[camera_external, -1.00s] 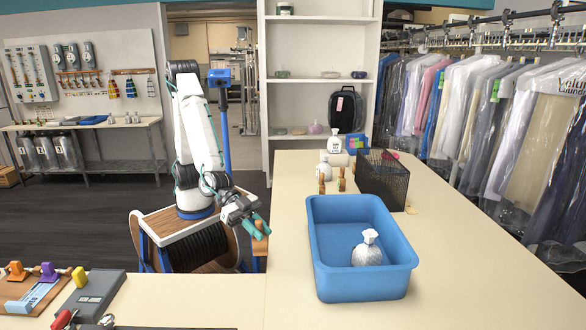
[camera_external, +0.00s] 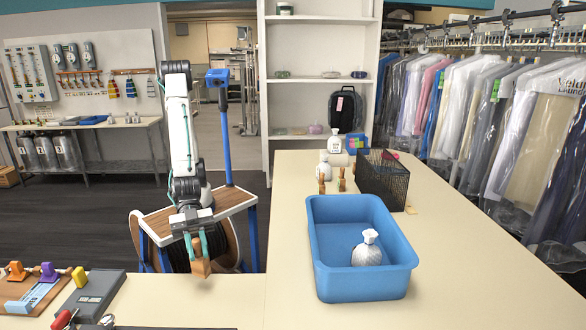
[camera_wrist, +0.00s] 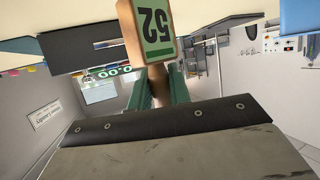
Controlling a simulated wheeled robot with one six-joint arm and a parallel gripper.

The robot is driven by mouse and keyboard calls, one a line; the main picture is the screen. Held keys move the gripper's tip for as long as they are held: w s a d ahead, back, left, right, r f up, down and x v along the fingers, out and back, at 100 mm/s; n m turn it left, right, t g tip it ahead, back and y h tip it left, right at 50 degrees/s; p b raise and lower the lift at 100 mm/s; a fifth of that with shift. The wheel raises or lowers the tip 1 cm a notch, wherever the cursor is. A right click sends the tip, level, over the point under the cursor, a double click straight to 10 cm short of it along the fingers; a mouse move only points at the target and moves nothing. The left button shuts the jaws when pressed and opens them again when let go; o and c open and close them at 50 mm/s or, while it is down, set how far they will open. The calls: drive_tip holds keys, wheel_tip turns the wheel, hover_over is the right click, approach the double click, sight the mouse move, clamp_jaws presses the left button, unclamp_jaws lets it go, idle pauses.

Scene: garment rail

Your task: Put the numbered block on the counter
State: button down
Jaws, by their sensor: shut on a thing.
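The numbered block (camera_external: 201,268) is a small wooden block with a green face reading 52; in the wrist view the block (camera_wrist: 150,30) shows its number upside down. My gripper (camera_external: 194,246) points down with its teal fingers shut on the block; the fingers (camera_wrist: 158,92) also show in the wrist view.
A blue bin (camera_external: 325,270) with a white bottle (camera_external: 367,252) stands to the right. A grey device (camera_external: 92,295) and a wooden board with coloured clips (camera_external: 30,290) lie at the left. The counter between the device and the bin is mostly clear. A black mesh basket (camera_external: 383,180) stands farther back.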

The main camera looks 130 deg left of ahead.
drive_tip(key=shift+w+r+x, duration=0.1)
drive_tip(key=shift+r+x, duration=0.15)
drive_tip(key=shift+x, duration=2.5)
drive_tip(key=shift+w+r+x, duration=0.15)
drive_tip(key=shift+r+x, duration=0.05)
drive_tip(key=shift+x, duration=2.55)
drive_tip(key=shift+w+r+x, duration=0.1)
drive_tip(key=shift+r+x, duration=0.15)
drive_tip(key=shift+x, duration=2.45)
drive_tip(key=shift+a+f, duration=0.1)
drive_tip(key=shift+f, duration=0.05)
drive_tip(key=c, duration=1.3)
unclamp_jaws()
